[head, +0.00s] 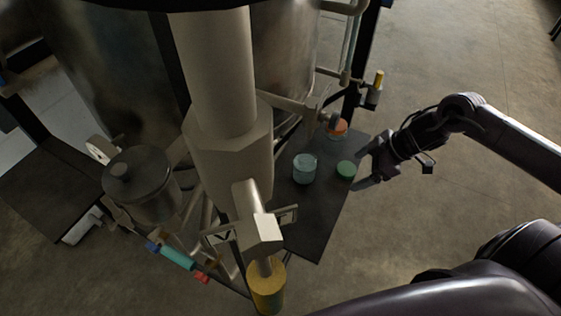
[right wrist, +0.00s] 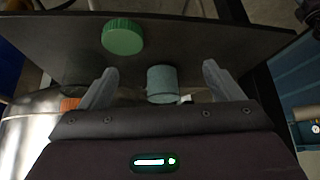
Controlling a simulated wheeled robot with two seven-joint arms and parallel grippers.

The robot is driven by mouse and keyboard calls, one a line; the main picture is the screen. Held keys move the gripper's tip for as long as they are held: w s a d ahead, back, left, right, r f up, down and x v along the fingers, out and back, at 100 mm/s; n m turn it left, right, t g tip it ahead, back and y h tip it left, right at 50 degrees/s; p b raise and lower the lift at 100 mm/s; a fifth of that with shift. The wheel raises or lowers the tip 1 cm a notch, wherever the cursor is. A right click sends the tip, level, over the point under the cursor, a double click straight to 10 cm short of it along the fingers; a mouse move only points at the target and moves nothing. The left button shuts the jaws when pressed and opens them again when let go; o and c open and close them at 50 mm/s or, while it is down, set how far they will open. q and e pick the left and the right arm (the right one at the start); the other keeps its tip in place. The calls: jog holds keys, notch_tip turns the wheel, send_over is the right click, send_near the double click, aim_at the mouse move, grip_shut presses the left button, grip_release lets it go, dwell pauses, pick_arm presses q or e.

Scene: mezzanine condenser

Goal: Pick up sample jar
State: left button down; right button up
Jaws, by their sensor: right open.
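The sample jar (head: 305,169) looks like a small pale blue-green cylinder and stands on a dark shelf (head: 318,215) in the head view. A round green cap (head: 346,168) lies to its right, nearer my right gripper. My right gripper (head: 366,171) comes in from the right with its fingers apart, at the shelf's right edge beside the cap. In the right wrist view the jar (right wrist: 162,84) shows between the two open fingers (right wrist: 160,70), apart from both. The green cap (right wrist: 122,38) shows above it. My left gripper is not in view.
An orange-topped item (head: 337,128) stands at the shelf's back, near a pipe and valve (head: 316,112). A thick pale column (head: 222,80) and metal tanks (head: 115,80) stand left of the shelf. Bare floor (head: 440,195) lies to the right.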

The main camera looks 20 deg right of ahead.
aim_at(315, 160)
jog(key=shift+w+a+b, duration=0.3)
jog(key=shift+w, duration=0.15)
jog(key=w+a, duration=0.1)
jog(key=a, duration=0.1)
jog(key=w+a+p, duration=0.1)
jog(key=w+a, duration=0.1)
jog(key=w+a+p, duration=0.1)
jog(key=w+a, duration=0.1)
jog(key=shift+a+r, duration=0.1)
jog(key=shift+a, duration=0.25)
jog(key=shift+w+a+p, duration=0.5)
jog(key=shift+a, duration=0.25)
jog(key=x, duration=0.5)
jog(key=shift+d, duration=0.15)
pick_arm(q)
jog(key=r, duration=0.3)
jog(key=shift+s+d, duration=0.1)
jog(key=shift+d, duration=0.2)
pick_arm(e)
jog(key=shift+s, duration=0.1)
jog(key=c, duration=1.2)
jog(key=shift+c, duration=0.2)
